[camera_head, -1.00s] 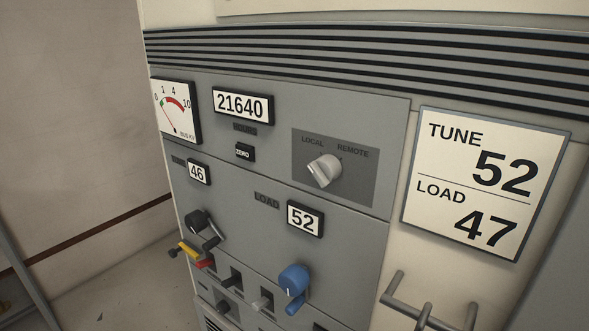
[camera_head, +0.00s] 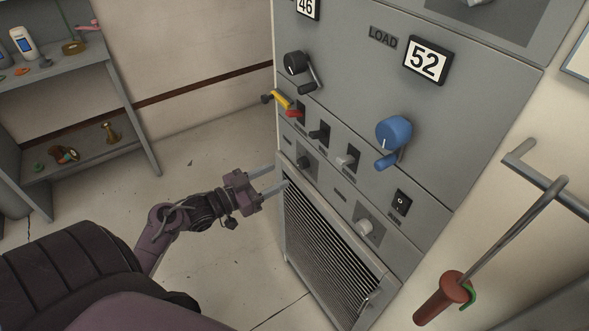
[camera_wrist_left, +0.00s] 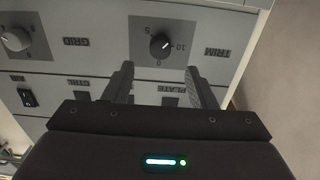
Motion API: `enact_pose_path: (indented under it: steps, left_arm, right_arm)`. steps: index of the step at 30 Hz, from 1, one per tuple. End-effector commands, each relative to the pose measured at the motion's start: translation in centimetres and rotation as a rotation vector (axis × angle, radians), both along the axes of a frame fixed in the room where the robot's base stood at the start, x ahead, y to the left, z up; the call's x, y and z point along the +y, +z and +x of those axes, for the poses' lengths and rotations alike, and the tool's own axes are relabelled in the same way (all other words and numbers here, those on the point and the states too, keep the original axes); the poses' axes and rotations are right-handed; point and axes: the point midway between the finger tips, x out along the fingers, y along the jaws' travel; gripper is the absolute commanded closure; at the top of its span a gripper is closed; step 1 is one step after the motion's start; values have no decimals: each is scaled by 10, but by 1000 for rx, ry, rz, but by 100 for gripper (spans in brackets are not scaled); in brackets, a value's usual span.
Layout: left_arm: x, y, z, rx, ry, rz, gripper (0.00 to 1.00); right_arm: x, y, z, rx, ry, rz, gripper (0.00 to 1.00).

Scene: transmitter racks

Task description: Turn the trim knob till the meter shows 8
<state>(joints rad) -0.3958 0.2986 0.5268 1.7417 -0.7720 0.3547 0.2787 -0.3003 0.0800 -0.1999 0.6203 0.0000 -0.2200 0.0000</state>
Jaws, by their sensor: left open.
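The trim knob (camera_wrist_left: 161,45) is a small black knob on a grey plate marked 0, 5 and 10, seen upside down in the left wrist view. Its white mark points roughly to the 10 side. In the head view the trim knob (camera_head: 306,162) sits low on the panel, above the grille. My left gripper (camera_head: 280,176) is open and empty, its fingers extended toward the panel just left of the knob. In the left wrist view the fingers (camera_wrist_left: 160,70) straddle the line to the knob, apart from it. My right gripper is not in view.
A red-handled rod (camera_head: 440,298) hangs at the right. A shelf (camera_head: 135,130) stands at the left; floor between is clear.

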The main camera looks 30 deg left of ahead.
Motion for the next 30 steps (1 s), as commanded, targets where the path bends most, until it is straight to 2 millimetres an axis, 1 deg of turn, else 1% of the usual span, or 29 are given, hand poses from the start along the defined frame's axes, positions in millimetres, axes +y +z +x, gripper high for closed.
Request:
enact_pose_path:
  steps: [6, 12, 16, 23, 24, 25, 30]
  left_arm:
    - [-14, 2, 34, -1, 2, -2, 49]
    - [-24, 0, 57, 2, 3, -1, 49]
    - [-26, -1, 64, 3, 4, 0, 49]
    - [-27, -2, 65, 5, 4, 2, 49]
    - [-27, -1, 65, 5, 4, 2, 50]
    - [-27, -1, 65, 4, 4, 2, 54]
    - [-27, -1, 65, 4, 4, 2, 76]
  right_arm:
    - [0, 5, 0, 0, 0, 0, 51]
    - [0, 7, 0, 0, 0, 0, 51]
    - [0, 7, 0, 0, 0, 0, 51]
    - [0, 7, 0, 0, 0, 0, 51]
    - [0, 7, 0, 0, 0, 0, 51]
    - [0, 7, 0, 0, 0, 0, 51]
    - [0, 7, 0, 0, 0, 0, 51]
